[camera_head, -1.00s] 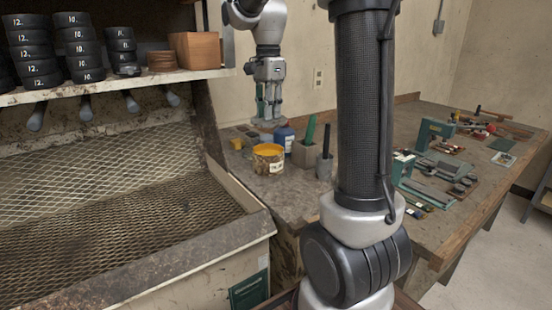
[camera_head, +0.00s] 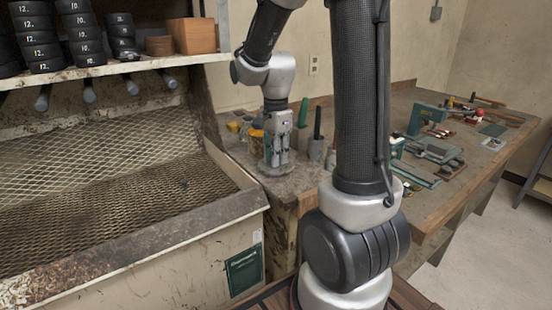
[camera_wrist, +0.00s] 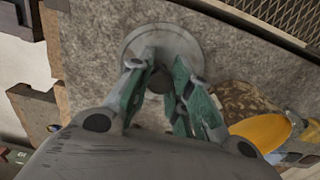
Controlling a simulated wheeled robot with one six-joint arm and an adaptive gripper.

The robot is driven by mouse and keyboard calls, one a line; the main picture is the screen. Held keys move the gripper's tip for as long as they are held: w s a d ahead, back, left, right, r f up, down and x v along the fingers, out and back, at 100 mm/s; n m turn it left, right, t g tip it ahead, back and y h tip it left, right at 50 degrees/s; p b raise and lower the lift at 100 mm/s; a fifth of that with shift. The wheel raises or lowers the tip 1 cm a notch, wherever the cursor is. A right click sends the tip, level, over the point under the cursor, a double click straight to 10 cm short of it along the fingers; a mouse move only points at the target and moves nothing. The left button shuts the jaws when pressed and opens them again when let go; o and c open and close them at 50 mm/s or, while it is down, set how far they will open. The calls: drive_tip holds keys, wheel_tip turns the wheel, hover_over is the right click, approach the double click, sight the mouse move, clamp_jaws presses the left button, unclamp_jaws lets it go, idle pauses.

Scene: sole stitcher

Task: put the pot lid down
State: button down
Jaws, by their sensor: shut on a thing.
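The pot lid is a flat grey disc with a small knob (camera_wrist: 194,43). My gripper (camera_wrist: 160,78) is shut on the knob, with the disc beyond the fingertips. In the head view my gripper (camera_head: 277,158) points down low over the near end of the workbench, and the lid (camera_head: 277,171) is at or just above the bench top; I cannot tell if it touches. The pot, with yellow inside and a stained brown wall (camera_wrist: 243,101), stands beside the lid on the bench. In the head view the pot (camera_head: 255,142) is partly hidden behind my gripper.
Grey holders with dark and green handles (camera_head: 318,148) stand right of my gripper. A mesh-floored booth (camera_head: 110,190) lies to the left. Tools and green devices (camera_head: 435,150) cover the bench farther right.

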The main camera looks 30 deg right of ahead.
drive_tip(key=shift+f, duration=0.45)
drive_tip(key=shift+f, duration=0.1)
drive_tip(key=c, duration=1.3)
unclamp_jaws()
